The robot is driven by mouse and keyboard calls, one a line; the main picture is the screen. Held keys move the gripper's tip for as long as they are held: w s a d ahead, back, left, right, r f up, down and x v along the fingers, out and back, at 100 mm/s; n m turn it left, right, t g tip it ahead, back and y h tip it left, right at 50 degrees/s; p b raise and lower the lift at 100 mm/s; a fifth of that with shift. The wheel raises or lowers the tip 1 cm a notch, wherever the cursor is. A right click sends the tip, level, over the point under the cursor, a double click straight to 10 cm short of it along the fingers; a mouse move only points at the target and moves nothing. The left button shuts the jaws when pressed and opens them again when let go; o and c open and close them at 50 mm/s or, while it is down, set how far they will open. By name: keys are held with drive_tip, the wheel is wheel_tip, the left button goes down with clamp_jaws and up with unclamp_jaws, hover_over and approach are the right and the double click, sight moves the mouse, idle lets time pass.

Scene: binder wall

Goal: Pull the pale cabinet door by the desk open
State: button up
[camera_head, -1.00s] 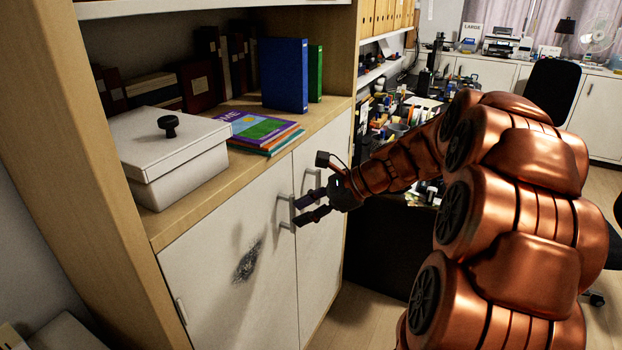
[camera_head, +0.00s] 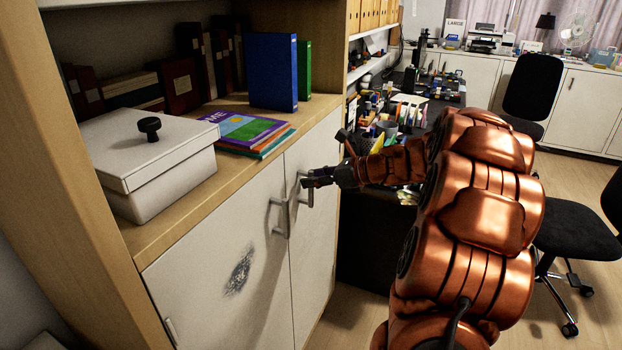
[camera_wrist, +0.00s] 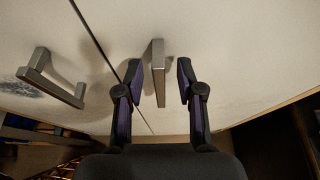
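The pale cabinet door by the desk (camera_head: 316,245) is the right one of two low doors and is closed. Its upright metal bar handle (camera_wrist: 158,72) stands between the two fingers of my gripper (camera_wrist: 158,85) in the wrist view. The fingers are apart, with a gap on each side of the handle. In the head view my gripper (camera_head: 308,183) is at this handle, and the fingers partly hide it. The left door (camera_head: 220,285) is closed too, with its own handle (camera_head: 280,217) and a dark scuff mark.
A white lidded box (camera_head: 150,165), flat books (camera_head: 250,135) and a blue binder (camera_head: 277,72) stand on the cabinet top. The cluttered dark desk (camera_head: 370,235) is right of the cabinet. A black chair (camera_head: 575,235) stands on open floor at the right.

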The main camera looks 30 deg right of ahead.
drive_tip(key=shift+w+a+f, duration=0.25)
drive_tip(key=shift+w, duration=0.15)
clamp_jaws()
idle(0.5)
